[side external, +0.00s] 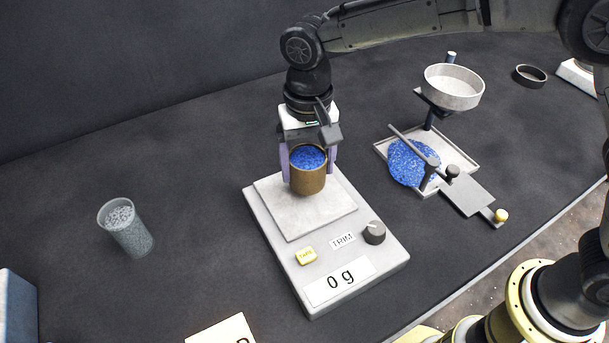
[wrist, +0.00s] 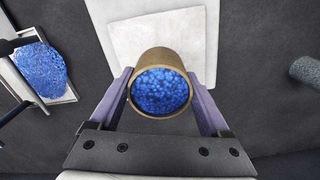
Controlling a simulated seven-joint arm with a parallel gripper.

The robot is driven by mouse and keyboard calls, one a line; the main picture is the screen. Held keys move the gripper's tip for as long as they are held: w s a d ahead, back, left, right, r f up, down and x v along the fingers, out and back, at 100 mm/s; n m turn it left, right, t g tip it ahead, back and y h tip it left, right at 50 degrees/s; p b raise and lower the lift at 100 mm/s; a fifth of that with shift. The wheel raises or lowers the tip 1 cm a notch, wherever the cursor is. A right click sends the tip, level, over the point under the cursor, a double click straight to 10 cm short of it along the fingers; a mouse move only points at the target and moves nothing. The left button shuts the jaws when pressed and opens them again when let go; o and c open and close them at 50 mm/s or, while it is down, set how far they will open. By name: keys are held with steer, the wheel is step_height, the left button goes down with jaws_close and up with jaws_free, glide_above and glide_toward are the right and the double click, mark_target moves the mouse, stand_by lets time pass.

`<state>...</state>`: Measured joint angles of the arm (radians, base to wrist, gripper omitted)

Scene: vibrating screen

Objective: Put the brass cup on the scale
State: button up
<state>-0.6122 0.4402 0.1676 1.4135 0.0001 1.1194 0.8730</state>
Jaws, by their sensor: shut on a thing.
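The brass cup (side external: 308,179) is full of blue granules and stands upright between the fingers of my gripper (side external: 309,163). In the wrist view, the cup's brass wall (wrist: 161,58) shows between the two purple fingers of my gripper (wrist: 160,92). My gripper is shut on the cup. The cup is over the plate of the scale (side external: 326,217); I cannot tell for sure whether its base touches the plate. The scale's display reads 0 g. The scale's plate also shows beyond the cup in the wrist view (wrist: 128,38).
A clear beaker of grey granules (side external: 127,229) stands left of the scale. Right of it, a tray (side external: 462,160) holds spilled blue granules (side external: 410,165) below a white sieve bowl (side external: 453,88) on a stand. A dark ring (side external: 530,76) lies at the back right. The table left of the scale is mostly clear.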

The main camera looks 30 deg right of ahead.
mark_target(305, 179)
steer(key=shift+w+a+f, duration=0.1)
steer(key=shift+w+f, duration=0.05)
steer(key=shift+f, duration=0.8)
steer(key=shift+w+a+f, duration=0.1)
steer(key=shift+w+f, duration=0.05)
steer(key=shift+f, duration=0.8)
steer(key=shift+f, duration=0.1)
steer(key=o, duration=1.5)
steer(key=shift+f, duration=0.1)
